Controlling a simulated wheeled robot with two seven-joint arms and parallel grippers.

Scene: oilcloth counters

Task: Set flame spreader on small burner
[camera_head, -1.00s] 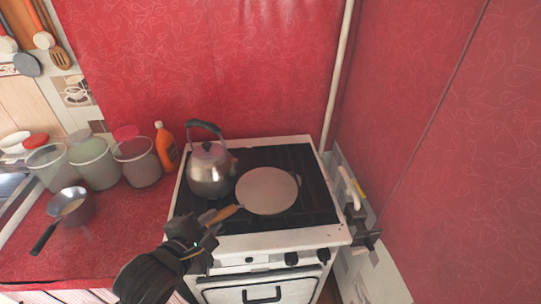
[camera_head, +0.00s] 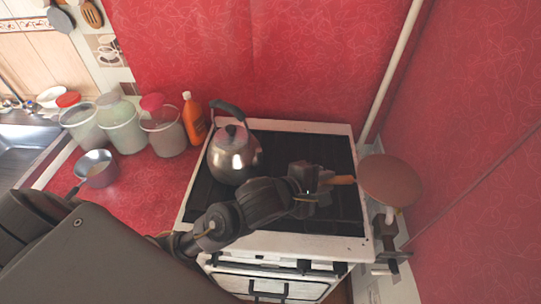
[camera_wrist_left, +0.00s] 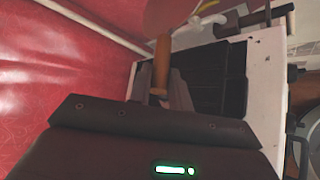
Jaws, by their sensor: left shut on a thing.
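The flame spreader (camera_head: 390,181) is a flat round brownish disc with a wooden handle. My left gripper (camera_head: 326,181) is shut on that handle, and the disc is held out past the right edge of the stove. The handle (camera_wrist_left: 161,65) also shows in the left wrist view. The stove (camera_head: 305,247) is white with a dark grated hob (camera_head: 320,150). The small burner cannot be told apart, and my left arm covers the front part of the hob. My right gripper is out of view.
A metal kettle (camera_head: 233,157) stands on the left of the hob. Several lidded tubs (camera_head: 163,130), an orange bottle (camera_head: 194,121) and a small saucepan (camera_head: 97,169) are on the red counter to the left. Pipes (camera_head: 390,215) and a red wall lie to the right.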

